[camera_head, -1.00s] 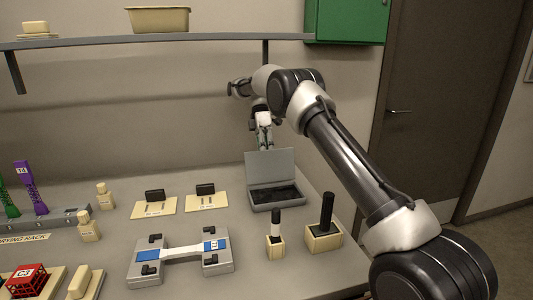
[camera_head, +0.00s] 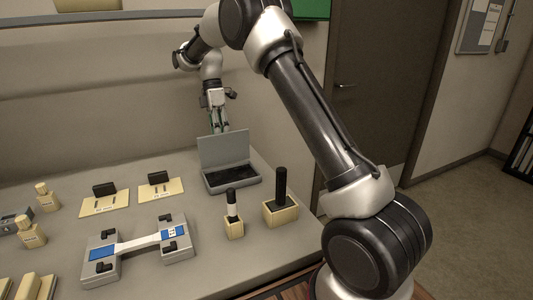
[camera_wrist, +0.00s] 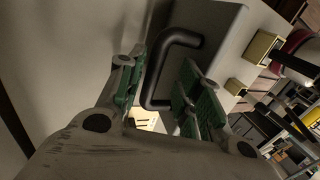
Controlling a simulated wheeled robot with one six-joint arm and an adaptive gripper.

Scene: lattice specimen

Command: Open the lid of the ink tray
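The ink tray (camera_head: 232,189) is a shallow grey box with a dark inside, at the back right of the bench in the head view. Its lid (camera_head: 223,149) stands up, hinged at the tray's back edge, so the tray is open. My gripper (camera_head: 218,124) is just behind the lid's top edge, its tips partly hidden by the lid. In the wrist view, the grey lid (camera_wrist: 222,30) carries a dark bar handle (camera_wrist: 183,37). My green-padded fingers (camera_wrist: 162,88) are spread apart with the handle between them; I see no clear grip on it.
Two small holders with dark-handled tools, a nearer one (camera_head: 233,227) and a larger one (camera_head: 280,209), stand right of and in front of the tray. Cream plates (camera_head: 161,189) lie to its left. A fixture with a white specimen (camera_head: 140,243) lies in front. A wall is close behind.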

